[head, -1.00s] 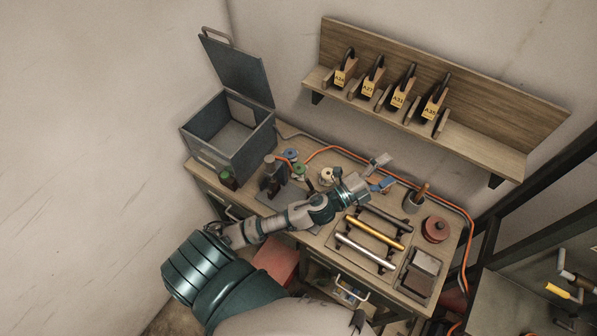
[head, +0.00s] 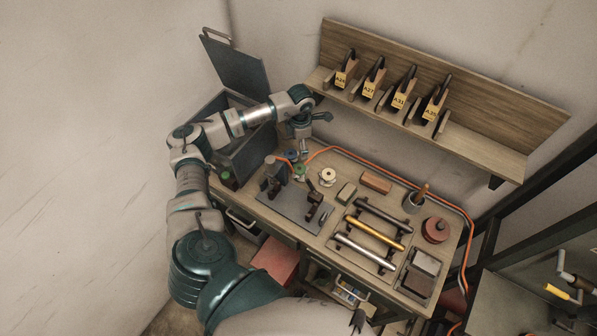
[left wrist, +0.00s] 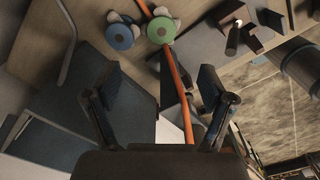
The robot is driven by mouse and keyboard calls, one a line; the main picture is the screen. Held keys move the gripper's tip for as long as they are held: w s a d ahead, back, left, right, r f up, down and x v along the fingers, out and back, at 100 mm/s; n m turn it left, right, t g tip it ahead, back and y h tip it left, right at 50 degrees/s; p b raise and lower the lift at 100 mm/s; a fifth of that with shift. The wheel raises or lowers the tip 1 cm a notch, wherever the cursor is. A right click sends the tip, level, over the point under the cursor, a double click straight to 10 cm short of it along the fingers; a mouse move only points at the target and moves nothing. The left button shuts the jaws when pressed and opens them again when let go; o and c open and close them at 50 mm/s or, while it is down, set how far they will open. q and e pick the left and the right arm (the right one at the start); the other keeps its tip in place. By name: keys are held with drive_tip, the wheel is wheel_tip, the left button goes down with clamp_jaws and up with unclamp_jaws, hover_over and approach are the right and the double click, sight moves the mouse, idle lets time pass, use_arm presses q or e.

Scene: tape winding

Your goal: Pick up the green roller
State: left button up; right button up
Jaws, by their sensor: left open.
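The green roller (head: 300,173) is a small green-faced spool on the bench beside the base plate. It also shows at the top of the left wrist view (left wrist: 162,29), right of a blue roller (left wrist: 119,36). My left gripper (head: 303,156) points down over the back of the bench, close to the rollers. In the left wrist view its two fingers (left wrist: 158,84) are spread apart with nothing held between them. The green roller lies beyond the fingertips, apart from them. The blue roller is mostly hidden in the head view.
An orange cable (left wrist: 178,80) runs past the green roller and between my fingers in the wrist view. A dark open-lidded box (head: 235,160) stands left, partly behind my arm. A base plate with posts (head: 290,205) is in front. A wooden shelf (head: 480,140) hangs behind.

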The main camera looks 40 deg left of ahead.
use_arm(q)
drive_tip(key=p, duration=0.1)
hover_over(299, 168)
drive_tip(key=f, duration=0.8)
drive_tip(key=shift+w+d+f, duration=0.15)
drive_tip(key=shift+d+f, duration=0.1)
drive_tip(key=shift+f, duration=0.15)
drive_tip(key=shift+a+f+p, duration=0.15)
drive_tip(key=shift+f+p, duration=0.15)
drive_tip(key=shift+f, duration=0.35)
wheel_tip(299, 168, down, 4)
drive_tip(key=shift+a+r+p, duration=0.1)
drive_tip(key=shift+r+p, duration=0.05)
drive_tip(key=shift+p, duration=0.35)
drive_tip(key=shift+s+f, duration=0.25)
drive_tip(key=shift+f, duration=0.1)
drive_tip(key=shift+w+f, duration=0.15)
drive_tip(key=shift+f, duration=0.1)
drive_tip(key=c, duration=1.3)
drive_tip(key=shift+c, duration=0.4)
